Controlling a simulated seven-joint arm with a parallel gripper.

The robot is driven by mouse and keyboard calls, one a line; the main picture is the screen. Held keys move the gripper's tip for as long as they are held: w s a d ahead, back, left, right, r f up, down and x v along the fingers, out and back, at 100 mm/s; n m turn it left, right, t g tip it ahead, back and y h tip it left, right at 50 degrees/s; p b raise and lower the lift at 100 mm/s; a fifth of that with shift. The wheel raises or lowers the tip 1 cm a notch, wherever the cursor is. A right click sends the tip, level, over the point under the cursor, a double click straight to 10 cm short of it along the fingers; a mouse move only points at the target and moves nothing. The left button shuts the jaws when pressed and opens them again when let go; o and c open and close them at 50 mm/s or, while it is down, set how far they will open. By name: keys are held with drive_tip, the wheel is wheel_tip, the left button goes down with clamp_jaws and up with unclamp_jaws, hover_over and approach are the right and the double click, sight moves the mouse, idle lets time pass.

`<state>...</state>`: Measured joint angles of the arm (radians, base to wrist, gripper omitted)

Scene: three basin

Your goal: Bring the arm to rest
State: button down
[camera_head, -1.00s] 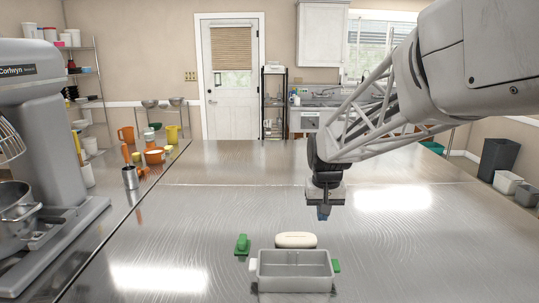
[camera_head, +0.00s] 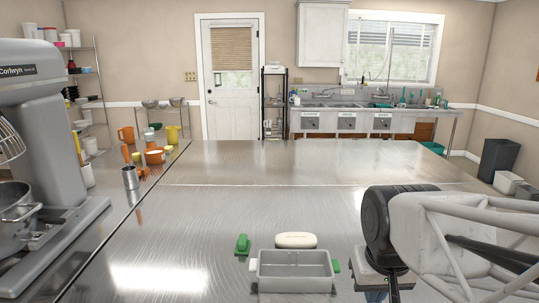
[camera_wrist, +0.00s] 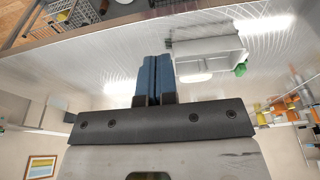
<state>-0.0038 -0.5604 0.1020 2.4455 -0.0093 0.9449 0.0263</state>
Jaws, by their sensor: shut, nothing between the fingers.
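My gripper (camera_head: 376,296) is at the lower right of the head view, low over the metal table and to the right of the grey basin. Its lower end is cut off by the frame's bottom edge. In the wrist view, its two blue fingers (camera_wrist: 153,76) are pressed together with nothing between them. The grey basin (camera_head: 294,285) stands on the table at the front centre. A white soap-like bar (camera_head: 295,240) lies just behind it. A green piece (camera_head: 242,245) sits to its left. The wrist view shows the basin (camera_wrist: 207,48) beside the fingers, apart from them.
A large grey stand mixer (camera_head: 45,130) stands at the left. A steel cup (camera_head: 130,178) and several orange and yellow vessels (camera_head: 154,156) stand behind it. The middle and back of the metal table (camera_head: 300,190) are clear.

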drive_tip(key=s, duration=0.1)
drive_tip(key=s+f, duration=0.1)
drive_tip(key=s, duration=0.2)
drive_tip(key=shift+s+d+f, duration=0.2)
drive_tip(key=shift+s+f, duration=0.05)
drive_tip(key=shift+s, duration=0.1)
idle(1.7)
